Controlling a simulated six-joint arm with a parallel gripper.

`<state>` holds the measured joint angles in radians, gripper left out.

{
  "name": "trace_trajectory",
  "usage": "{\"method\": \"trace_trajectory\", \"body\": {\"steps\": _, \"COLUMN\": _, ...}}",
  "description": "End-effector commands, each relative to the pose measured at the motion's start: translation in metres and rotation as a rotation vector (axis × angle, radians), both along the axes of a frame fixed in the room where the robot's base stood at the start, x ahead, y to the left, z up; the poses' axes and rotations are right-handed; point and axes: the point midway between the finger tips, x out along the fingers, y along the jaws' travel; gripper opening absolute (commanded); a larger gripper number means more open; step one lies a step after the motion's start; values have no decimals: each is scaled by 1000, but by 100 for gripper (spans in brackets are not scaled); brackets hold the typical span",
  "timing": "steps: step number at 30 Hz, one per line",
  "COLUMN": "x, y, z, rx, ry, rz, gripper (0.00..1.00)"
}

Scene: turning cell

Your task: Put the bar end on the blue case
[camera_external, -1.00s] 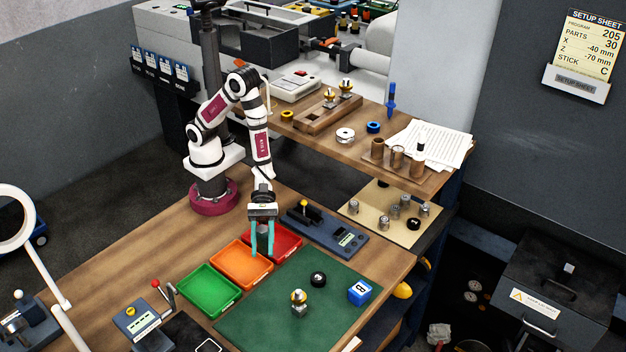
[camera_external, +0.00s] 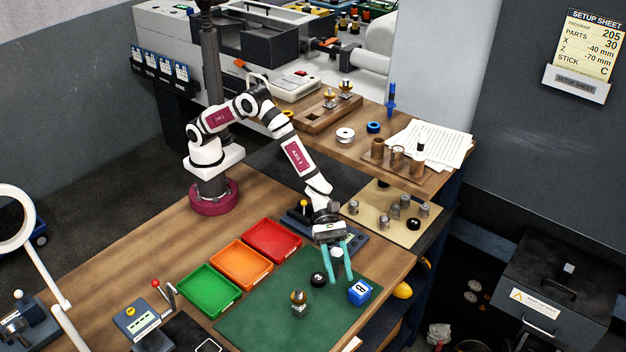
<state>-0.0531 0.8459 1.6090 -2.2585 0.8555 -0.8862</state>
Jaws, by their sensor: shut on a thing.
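My gripper (camera_external: 342,280) points down over the green mat (camera_external: 265,320), with its teal fingers just left of and above the blue case (camera_external: 360,292). It is shut on a small, pale grey piece, which looks like the bar end (camera_external: 337,253), between the fingers. The piece is small and partly covered by the fingers. The blue case is a small cube with a white mark on its face and sits at the right part of the mat. I cannot tell the exact height of the fingertips above the mat.
A black round piece (camera_external: 318,279) lies left of the fingers. A brass-and-grey part (camera_external: 299,303) stands on the mat. Red (camera_external: 272,240), orange (camera_external: 240,264) and green (camera_external: 208,290) trays line the mat's left side. A dark blue device (camera_external: 352,243) stands behind. The front of the mat is clear.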

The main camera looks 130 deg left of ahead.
Motion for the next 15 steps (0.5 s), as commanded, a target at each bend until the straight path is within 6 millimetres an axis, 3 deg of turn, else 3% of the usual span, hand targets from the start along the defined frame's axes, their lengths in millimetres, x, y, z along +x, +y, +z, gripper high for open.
{"method": "trace_trajectory", "body": {"steps": 6, "x": 33, "y": 48, "z": -35, "rx": 0, "ry": -3, "rz": 1, "gripper": 0}}
{"method": "trace_trajectory", "body": {"steps": 12, "x": 43, "y": 62, "z": -49, "rx": -1, "ry": -2, "rz": -1, "gripper": 0}}
{"method": "trace_trajectory", "body": {"steps": 15, "x": 42, "y": 62, "z": -66, "rx": -2, "ry": 1, "rz": -2, "gripper": 0}}
